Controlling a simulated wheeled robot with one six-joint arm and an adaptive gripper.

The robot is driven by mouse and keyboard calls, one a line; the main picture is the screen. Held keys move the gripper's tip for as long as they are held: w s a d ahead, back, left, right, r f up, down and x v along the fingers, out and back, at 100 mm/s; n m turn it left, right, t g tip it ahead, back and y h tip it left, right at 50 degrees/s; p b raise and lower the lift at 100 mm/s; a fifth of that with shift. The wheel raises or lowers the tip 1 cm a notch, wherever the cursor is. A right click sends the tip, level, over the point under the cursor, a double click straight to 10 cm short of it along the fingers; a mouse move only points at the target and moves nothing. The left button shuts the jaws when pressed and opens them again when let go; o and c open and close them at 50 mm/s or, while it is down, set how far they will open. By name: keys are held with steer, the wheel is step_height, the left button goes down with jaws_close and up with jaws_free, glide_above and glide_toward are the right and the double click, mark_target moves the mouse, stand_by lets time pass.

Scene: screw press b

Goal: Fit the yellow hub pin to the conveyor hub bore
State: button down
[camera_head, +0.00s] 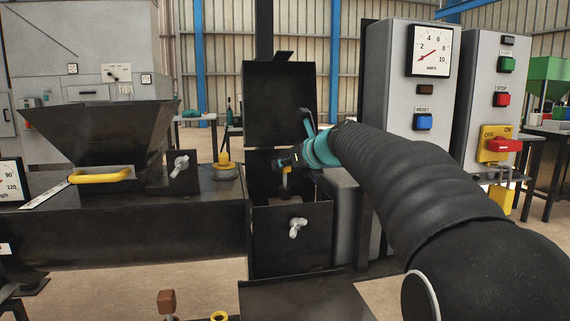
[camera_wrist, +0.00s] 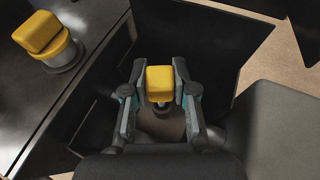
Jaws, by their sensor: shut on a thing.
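My gripper (camera_wrist: 160,88) is shut on a yellow square-headed pin (camera_wrist: 159,82), with one finger on each side of the head. A grey shank shows below the head; its lower end is hard to make out. I cannot make out a conveyor hub bore below the pin. A second yellow square-topped piece (camera_wrist: 38,32) sits on a grey round base at the upper left; it also shows in the head view (camera_head: 223,158).
The box's raised lid (camera_head: 283,100) stands behind my gripper. Grey control cabinets (camera_head: 391,95) stand close on the right. A black hopper (camera_head: 90,135) and a yellow handle (camera_head: 100,176) are at the left. A wing nut (camera_head: 298,227) is on the box front.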

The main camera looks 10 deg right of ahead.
steer(key=shift+f, duration=0.25)
stand_by(0.3)
steer(key=shift+f, duration=0.4)
steer(key=c, duration=0.8)
jaws_free()
steer(key=shift+c, duration=0.2)
step_height(320, 180, up, 10)
steer(key=shift+r, duration=0.1)
